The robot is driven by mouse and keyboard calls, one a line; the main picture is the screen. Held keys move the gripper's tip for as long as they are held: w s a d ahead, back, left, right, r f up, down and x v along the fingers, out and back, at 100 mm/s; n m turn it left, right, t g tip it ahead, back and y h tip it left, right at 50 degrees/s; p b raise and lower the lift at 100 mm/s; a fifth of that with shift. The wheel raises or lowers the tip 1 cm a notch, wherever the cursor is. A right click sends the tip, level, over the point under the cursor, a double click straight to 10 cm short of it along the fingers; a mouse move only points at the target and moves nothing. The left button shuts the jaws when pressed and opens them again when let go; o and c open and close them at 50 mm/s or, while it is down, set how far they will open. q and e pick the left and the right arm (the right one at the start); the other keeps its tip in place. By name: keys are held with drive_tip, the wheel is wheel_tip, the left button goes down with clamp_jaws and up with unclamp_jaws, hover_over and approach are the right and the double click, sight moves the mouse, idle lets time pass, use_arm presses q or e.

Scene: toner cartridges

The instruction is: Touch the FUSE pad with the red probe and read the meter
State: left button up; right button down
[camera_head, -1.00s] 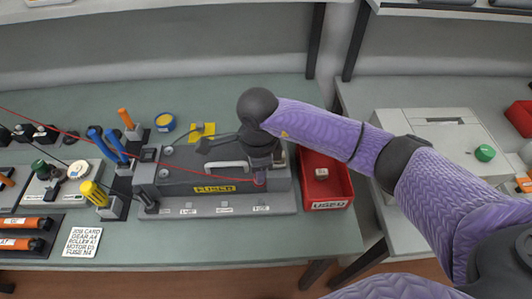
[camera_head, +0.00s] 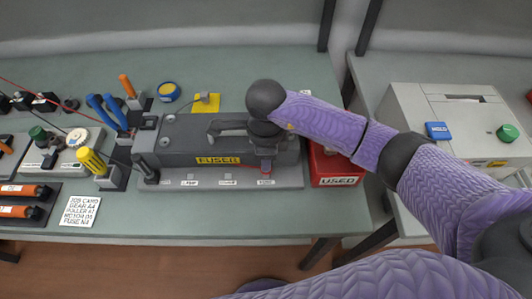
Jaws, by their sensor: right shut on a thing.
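The dark grey fuser unit (camera_head: 180,140) with a yellow FUSER label lies on the green bench. Its light grey front strip (camera_head: 208,184) carries several small pads with white labels, too small to read surely. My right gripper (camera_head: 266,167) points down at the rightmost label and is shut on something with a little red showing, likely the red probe. The probe is mostly hidden, and I cannot tell whether its tip touches a pad. A grey box (camera_head: 62,158) with a green knob and round white dial, possibly the meter, stands left; its reading is illegible. My left gripper is not in view.
A red USED bin (camera_head: 336,181) stands just right of the fuser, partly behind my arm. Blue-handled (camera_head: 105,112) and yellow-handled tools (camera_head: 92,162) stand left of it. A job card (camera_head: 79,211) lies at the front left. A grey printer (camera_head: 440,115) stands on the right.

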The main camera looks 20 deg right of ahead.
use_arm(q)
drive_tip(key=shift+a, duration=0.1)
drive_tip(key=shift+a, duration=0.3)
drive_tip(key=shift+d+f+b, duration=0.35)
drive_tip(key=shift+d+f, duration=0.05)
use_arm(e)
drive_tip(key=shift+f, duration=0.4)
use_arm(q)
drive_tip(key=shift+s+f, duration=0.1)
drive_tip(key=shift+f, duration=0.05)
use_arm(e)
drive_tip(key=shift+f, duration=0.2)
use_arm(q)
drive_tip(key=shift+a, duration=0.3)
